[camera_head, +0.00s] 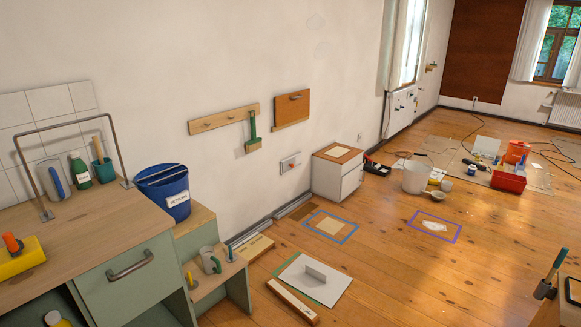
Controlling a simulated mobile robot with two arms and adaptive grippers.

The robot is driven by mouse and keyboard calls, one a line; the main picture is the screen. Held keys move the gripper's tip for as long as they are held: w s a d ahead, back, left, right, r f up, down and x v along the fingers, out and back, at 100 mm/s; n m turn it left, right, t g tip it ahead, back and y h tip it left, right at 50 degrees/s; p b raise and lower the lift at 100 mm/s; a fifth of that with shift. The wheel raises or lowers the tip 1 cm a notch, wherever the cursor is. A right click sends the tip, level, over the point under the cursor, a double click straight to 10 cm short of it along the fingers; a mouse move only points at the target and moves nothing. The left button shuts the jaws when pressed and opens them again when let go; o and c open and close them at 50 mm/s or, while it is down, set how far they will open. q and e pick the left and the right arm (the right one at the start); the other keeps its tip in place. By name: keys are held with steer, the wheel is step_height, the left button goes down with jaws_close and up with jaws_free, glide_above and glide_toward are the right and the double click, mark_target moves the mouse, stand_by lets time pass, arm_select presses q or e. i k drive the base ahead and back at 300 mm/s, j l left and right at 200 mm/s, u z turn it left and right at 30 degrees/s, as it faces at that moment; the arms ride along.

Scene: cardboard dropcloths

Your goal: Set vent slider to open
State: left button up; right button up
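A small grey plate (290,163) that looks like the vent is mounted low on the white wall, left of the white cabinet. A darker detail shows on its face, but it is too small to tell where the slider stands. Neither of my grippers is in view.
A white cabinet (338,177) with a brown top stands against the wall. A peg rail (224,120) with a green brush (252,135) hangs above. Boards lie on the floor; wooden floor (400,270) is clear at centre right.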

mark_target(289, 165)
steer(key=i+z, duration=0.2)
steer(key=i+l+z, duration=0.25)
steer(key=i+z, duration=0.15)
steer(key=i, duration=0.25)
steer(key=i+z, duration=0.4)
steer(key=i, duration=0.3)
steer(key=i+j+z, duration=0.1)
steer(key=i+z, duration=0.3)
steer(key=i, duration=0.25)
steer(key=i+u, duration=0.15)
steer(key=i, duration=0.55)
steer(key=i+l+u, duration=0.1)
steer(key=i, duration=0.55)
steer(key=i+l+u, duration=0.15)
steer(key=i, duration=0.5)
steer(key=i+j+u, duration=0.2)
steer(key=i+u, duration=0.3)
steer(key=i+j+u, duration=0.1)
steer(key=i+u, duration=0.15)
steer(key=u, duration=0.2)
steer(key=i+l+u, duration=0.15)
steer(key=i+u, duration=0.35)
steer(key=i+l+u, duration=0.2)
steer(key=u, duration=0.25)
steer(key=i, duration=0.1)
